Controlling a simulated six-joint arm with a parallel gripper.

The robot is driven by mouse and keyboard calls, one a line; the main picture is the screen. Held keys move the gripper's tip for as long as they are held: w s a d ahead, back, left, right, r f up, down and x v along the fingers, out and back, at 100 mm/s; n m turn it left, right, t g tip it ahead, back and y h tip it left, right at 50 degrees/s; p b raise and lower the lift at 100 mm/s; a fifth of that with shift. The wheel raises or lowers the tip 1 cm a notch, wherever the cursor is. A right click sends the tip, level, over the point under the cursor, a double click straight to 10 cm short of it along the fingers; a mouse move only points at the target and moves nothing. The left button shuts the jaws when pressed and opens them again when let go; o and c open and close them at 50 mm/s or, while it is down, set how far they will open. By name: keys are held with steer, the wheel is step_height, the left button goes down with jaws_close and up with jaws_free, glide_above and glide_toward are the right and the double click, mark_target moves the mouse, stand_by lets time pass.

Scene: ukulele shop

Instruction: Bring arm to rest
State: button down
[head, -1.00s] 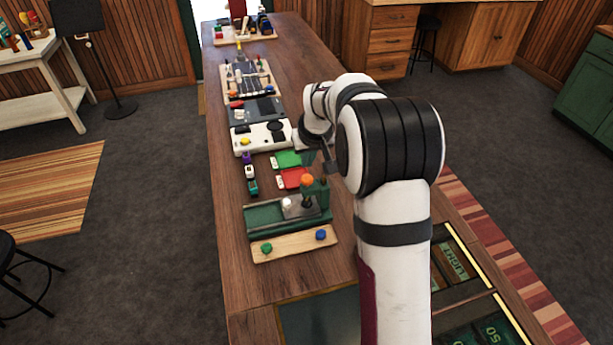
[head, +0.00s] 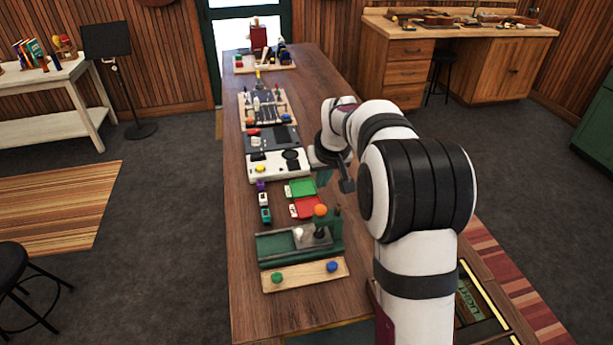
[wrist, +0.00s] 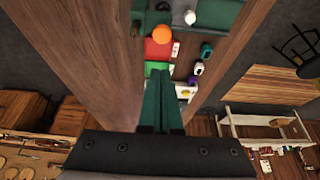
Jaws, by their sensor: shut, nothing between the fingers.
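My gripper (head: 322,176) hangs over the long wooden counter (head: 252,218), near the right end of a white panel (head: 280,163). In the wrist view its two green fingers (wrist: 161,104) are together, with nothing between them. My arm is bent, reaching from the near right over the counter's right side. The gripper seems clear of the surface, but its exact height cannot be told. A green plate (head: 301,188) and a red plate (head: 306,208) lie just in front of it.
Small blocks (head: 264,200) line the counter's left. More boards (head: 263,108) stand farther back. Counter is bare at the near left.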

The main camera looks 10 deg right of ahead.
steer(key=s+a+r+m+g+y, duration=0.1)
steer(key=s+a+r, duration=0.15)
steer(key=s, duration=0.65)
steer(key=s+a+r+m+g, duration=0.15)
steer(key=s+a, duration=0.25)
steer(key=s, duration=0.5)
steer(key=s+a+f+m+g, duration=0.1)
steer(key=s, duration=1)
steer(key=s+a+f+m+g, duration=0.1)
steer(key=s+a+m, duration=0.1)
steer(key=s, duration=0.8)
steer(key=shift+s+a+f+y, duration=0.15)
steer(key=shift+s+a+y, duration=0.15)
steer(key=shift+s+y, duration=0.1)
